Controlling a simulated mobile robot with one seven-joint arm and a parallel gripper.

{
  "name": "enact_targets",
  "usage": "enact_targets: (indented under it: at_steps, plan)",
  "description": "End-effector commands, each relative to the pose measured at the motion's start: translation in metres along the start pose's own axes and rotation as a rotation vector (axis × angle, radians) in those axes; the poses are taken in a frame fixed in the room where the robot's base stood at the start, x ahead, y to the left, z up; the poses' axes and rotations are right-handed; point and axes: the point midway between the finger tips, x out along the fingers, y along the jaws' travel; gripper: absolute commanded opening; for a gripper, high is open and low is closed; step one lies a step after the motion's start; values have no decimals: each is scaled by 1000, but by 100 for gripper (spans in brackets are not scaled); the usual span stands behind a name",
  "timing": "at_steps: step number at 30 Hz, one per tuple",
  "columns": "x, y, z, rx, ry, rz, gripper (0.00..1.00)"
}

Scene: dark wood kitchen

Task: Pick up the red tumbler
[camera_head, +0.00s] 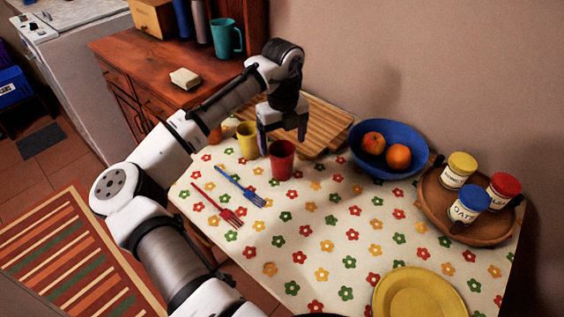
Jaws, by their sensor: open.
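The red tumbler (282,161) stands upright on the flowered tablecloth, left of the blue bowl. My gripper (282,136) is open, with its fingers pointing down just above and behind the tumbler in the picture. One finger shows to the left and one to the right. I see nothing held between them. I cannot tell exactly how far the fingers are from the tumbler's rim. A yellow tumbler (247,141) stands close by on the left.
A cutting board (322,122) lies behind the tumbler. A blue bowl (417,165) holds fruit. A wooden tray (489,232) with jars stands right. A blue fork (240,186) and red fork (217,206) lie left. A yellow plate (420,296) is in front. The table's middle is clear.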

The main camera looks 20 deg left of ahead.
Motion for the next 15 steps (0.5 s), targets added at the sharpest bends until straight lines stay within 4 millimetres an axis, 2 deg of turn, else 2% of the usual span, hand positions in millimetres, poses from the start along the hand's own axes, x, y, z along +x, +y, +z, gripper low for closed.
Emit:
enact_targets:
  at_steps: [7, 15]
  plan:
    - [18, 1, 1, 0, 1, 1, 84]
    - [55, 1, 3, 0, 0, 0, 84]
